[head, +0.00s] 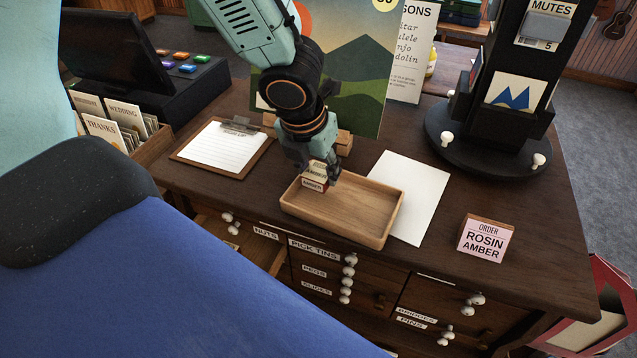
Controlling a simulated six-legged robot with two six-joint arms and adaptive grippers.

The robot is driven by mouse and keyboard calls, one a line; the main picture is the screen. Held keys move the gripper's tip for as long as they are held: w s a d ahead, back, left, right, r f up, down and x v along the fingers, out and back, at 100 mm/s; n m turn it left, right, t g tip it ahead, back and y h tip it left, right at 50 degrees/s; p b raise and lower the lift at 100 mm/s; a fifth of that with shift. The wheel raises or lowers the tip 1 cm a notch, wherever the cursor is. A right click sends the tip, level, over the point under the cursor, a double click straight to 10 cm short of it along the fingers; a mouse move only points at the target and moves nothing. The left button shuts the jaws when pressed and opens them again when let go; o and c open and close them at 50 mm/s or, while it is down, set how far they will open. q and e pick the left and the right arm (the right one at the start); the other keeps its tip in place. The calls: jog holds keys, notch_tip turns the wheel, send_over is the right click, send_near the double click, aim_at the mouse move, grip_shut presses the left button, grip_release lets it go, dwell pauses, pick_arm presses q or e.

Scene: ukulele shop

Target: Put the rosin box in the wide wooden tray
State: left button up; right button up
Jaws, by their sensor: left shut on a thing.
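The wide wooden tray (355,222) lies on the dark wooden counter, near its front edge. My left gripper (318,176) points down over the left part of the tray and is shut on the rosin box (315,185). The rest of the tray looks empty. My right gripper is not in view.
A clipboard (222,147) lies left of the tray and a white sheet (418,180) lies partly beside it. A pink order card (485,240) reads "Rosin Amber". A black display stand (505,130) stands at the back right. A drawer (235,238) below is open.

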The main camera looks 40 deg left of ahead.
aim_at(317, 175)
pick_arm(q)
jog(key=f, duration=0.1)
jog(key=f+b, duration=0.2)
jog(key=shift+s+d, duration=0.2)
jog(key=shift+s, duration=0.05)
jog(key=shift+w+a+f, duration=0.1)
jog(key=shift+w+a, duration=0.05)
jog(key=shift+w, duration=0.2)
jog(key=shift+f, duration=0.15)
jog(key=o, duration=0.6)
jog(key=shift+s, duration=0.2)
jog(key=shift+o, duration=0.6)
jog(key=shift+s+r, duration=0.15)
jog(key=shift+r, duration=0.05)
jog(key=shift+w+f, duration=0.1)
jog(key=shift+w, duration=0.2)
jog(key=p+v, duration=0.6)
jog(key=v, duration=0.6)
jog(key=shift+s+r, duration=0.2)
jog(key=shift+s, duration=0.05)
